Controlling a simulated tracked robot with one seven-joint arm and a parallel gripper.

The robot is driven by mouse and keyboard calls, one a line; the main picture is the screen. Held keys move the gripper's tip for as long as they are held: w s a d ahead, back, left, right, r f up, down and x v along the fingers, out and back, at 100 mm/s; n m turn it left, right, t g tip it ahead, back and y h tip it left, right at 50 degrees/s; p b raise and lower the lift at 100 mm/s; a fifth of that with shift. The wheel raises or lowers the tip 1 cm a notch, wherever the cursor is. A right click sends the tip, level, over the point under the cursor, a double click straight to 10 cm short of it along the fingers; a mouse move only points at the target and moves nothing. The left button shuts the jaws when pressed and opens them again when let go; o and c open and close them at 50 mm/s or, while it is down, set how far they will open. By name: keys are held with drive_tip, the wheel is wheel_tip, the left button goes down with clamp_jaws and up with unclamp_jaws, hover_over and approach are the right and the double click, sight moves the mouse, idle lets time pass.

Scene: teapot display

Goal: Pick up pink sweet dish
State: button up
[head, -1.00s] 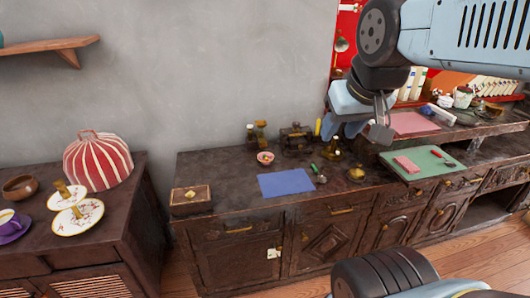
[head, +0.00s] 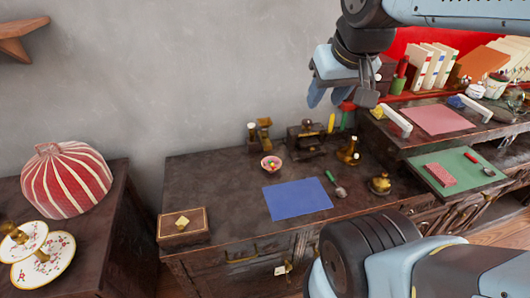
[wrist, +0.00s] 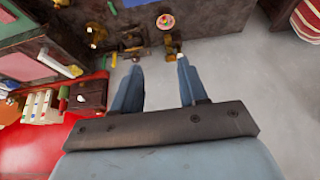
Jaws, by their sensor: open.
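The pink sweet dish (head: 271,163) is a small round bowl with colourful sweets in it. It stands on the dark wooden counter (head: 225,180), behind and left of a blue mat. In the wrist view the dish (wrist: 165,21) shows at the top, beyond the fingertips and apart from them. My gripper (head: 340,101) is open and empty, in the air above the back of the counter, to the right of the dish. In the wrist view its two fingers (wrist: 158,67) are spread with nothing between them.
A blue mat (head: 297,199), a wooden box (head: 184,227), brass scales (head: 260,135) and a brass pot (head: 380,184) are on the counter. A green board (head: 458,170) lies at right. A striped red cosy (head: 66,181) stands on the left cabinet. Bare counter lies left of the dish.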

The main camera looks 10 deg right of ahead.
drive_tip(key=shift+w+a, duration=0.1)
drive_tip(key=shift+w, duration=0.1)
